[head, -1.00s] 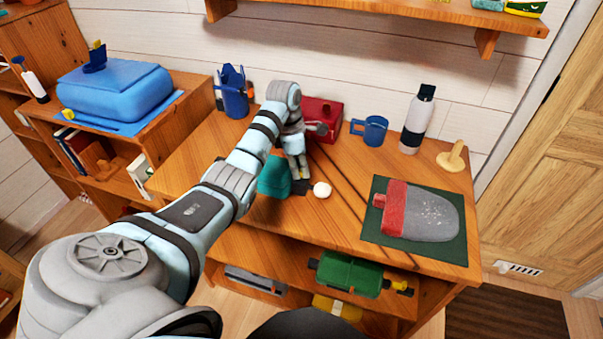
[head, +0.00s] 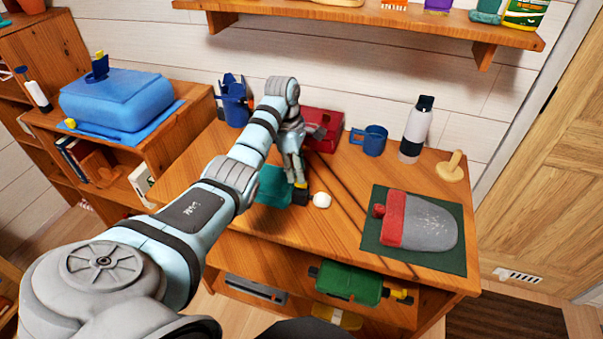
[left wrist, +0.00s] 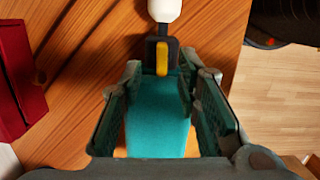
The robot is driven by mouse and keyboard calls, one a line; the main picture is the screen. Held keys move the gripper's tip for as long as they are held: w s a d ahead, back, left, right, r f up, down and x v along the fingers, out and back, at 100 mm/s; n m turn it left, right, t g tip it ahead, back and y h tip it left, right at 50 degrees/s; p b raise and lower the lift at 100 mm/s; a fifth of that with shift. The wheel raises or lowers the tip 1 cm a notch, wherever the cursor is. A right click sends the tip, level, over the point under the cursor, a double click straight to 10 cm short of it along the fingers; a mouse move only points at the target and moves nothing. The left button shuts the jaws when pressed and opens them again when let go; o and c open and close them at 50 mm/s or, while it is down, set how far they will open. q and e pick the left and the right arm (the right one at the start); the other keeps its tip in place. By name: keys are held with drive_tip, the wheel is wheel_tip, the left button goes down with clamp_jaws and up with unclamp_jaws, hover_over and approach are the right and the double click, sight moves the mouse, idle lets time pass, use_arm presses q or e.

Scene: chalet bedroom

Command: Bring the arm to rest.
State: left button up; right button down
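My left arm reaches over the wooden desk (head: 335,228). My left gripper (head: 297,180) points down just above a teal object (head: 272,186) lying there. In the left wrist view the two fingers of my left gripper (left wrist: 169,75) are spread apart, with the teal object (left wrist: 157,122) showing between and below them. I see no clear contact. A black part with a yellow piece (left wrist: 162,58) and a rounded white piece (left wrist: 164,9) line up beyond its end; whether they are all joined I cannot tell. My right gripper is in neither view.
A red box (head: 324,128), a blue mug (head: 370,140), a blue holder (head: 235,103) and a white bottle (head: 414,135) stand along the back. A grey and red mitt-like object (head: 420,222) lies on a dark green mat (head: 379,240) at right. A wall shelf (head: 380,14) hangs above.

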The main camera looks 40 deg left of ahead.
use_arm(q)
drive_tip(key=r, duration=0.1)
drive_tip(key=r+p, duration=0.1)
drive_tip(key=r, duration=0.1)
drive_tip(key=shift+s+a, duration=0.1)
drive_tip(key=shift+a, duration=0.1)
drive_tip(key=shift+f, duration=0.2)
